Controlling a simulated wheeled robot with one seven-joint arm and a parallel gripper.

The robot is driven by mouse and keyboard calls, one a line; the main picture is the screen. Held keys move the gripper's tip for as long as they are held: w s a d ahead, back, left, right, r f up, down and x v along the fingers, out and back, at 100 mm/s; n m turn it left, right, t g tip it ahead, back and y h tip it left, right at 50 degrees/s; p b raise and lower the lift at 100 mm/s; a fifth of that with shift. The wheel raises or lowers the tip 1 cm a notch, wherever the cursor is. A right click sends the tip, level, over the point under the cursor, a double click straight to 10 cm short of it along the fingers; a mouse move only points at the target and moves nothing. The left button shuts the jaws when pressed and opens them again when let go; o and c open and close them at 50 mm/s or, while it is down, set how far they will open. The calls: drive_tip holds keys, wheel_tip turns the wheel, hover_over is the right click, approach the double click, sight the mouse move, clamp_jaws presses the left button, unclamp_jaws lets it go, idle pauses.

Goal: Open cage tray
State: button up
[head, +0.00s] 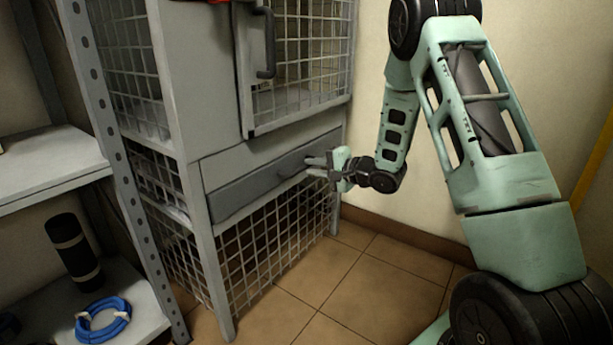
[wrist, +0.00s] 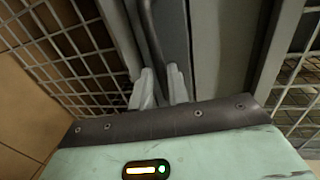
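The cage tray (head: 240,193) is a dark grey drawer front set in the cage's middle band, flush with its frame as far as I can see. It carries a dark bar handle (head: 289,168). My gripper (head: 313,167) is at the right end of this handle, its two pale fingers apart. In the wrist view, the handle (wrist: 151,35) runs down toward the gap between the fingers (wrist: 162,84), which stand on either side of its near end. I cannot see contact between them. The palm hides what lies below.
The cage door (head: 300,60) above has its own dark vertical handle (head: 266,45). Wire mesh (head: 270,245) fills the cage below the tray. A shelf at left holds a black cylinder (head: 73,250) and a blue cable coil (head: 103,320). The tiled floor (head: 375,275) in front is clear.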

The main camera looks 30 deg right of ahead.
sight(308, 166)
drive_tip(key=shift+b+x, duration=0.5)
drive_tip(key=shift+x, duration=1)
clamp_jaws()
